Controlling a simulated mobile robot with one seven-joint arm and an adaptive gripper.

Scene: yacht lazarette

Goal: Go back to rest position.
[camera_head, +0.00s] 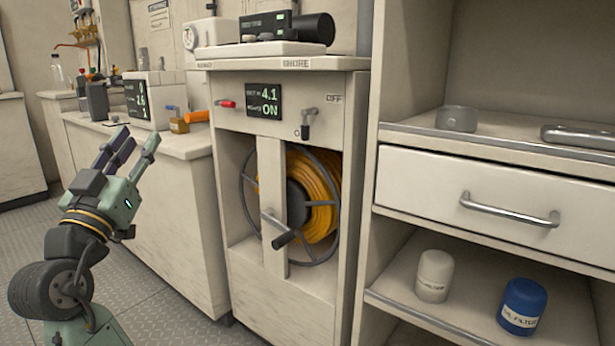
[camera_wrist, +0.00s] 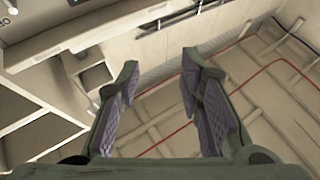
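My gripper (camera_head: 134,143) is at the left in the head view, raised in front of the left counter and pointing up and to the right. Its two fingers are apart with nothing between them. In the wrist view the gripper (camera_wrist: 161,77) also shows open and empty, with two green fingers and dark ridged pads. Behind the fingers the wrist view shows pale panels and a thin red line. No object touches the fingers.
A cabinet with a yellow hose reel (camera_head: 318,195) and a crank stands in the middle. A closed drawer (camera_head: 500,205) is at the right. Below it, a white canister (camera_head: 434,276) and a blue filter (camera_head: 522,306) stand on a shelf. Floor (camera_head: 165,310) shows beside my arm.

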